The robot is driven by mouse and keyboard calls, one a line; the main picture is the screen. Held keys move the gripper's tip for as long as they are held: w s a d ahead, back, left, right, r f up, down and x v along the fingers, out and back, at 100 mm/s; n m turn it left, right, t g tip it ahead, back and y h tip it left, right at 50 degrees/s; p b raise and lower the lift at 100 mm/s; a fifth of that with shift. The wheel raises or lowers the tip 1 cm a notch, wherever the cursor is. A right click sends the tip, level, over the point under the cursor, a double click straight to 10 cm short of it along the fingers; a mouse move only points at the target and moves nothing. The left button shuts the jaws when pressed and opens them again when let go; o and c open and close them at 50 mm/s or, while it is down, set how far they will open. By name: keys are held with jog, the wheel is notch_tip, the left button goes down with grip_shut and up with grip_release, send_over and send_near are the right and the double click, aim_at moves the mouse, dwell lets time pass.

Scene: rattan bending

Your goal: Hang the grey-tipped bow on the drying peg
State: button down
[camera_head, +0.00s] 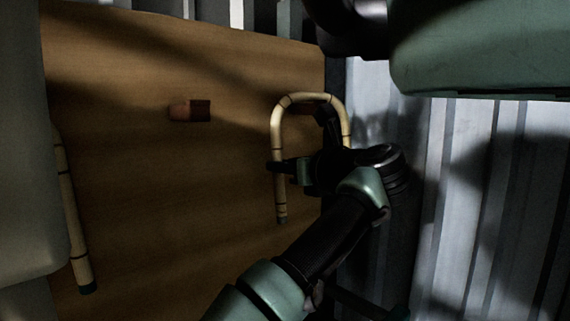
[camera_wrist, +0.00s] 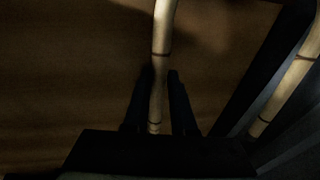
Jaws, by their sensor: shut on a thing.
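A pale, U-shaped rattan bow (camera_head: 277,135) with dark bands is upright in the head view, arch up; its left leg ends in a dark greyish tip. My gripper (camera_head: 277,167) is shut on that left leg. In the wrist view the fingers (camera_wrist: 158,102) lie either side of the leg (camera_wrist: 162,45), and the other leg shows at right. A reddish-brown peg (camera_head: 190,110) stands out from the board, left of the bow and apart from it.
The brown wooden board (camera_head: 150,200) fills the left and middle. A second rattan piece (camera_head: 68,200) with a dark greenish tip is at far left, partly hidden by a pale rounded shape (camera_head: 22,150). Grey corrugated wall (camera_head: 455,190) is at right. The board between is clear.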

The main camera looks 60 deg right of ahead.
jog(key=c, duration=0.7)
grip_release()
jog(key=shift+o, duration=0.2)
jog(key=b+v, duration=0.1)
jog(key=v, duration=1.2)
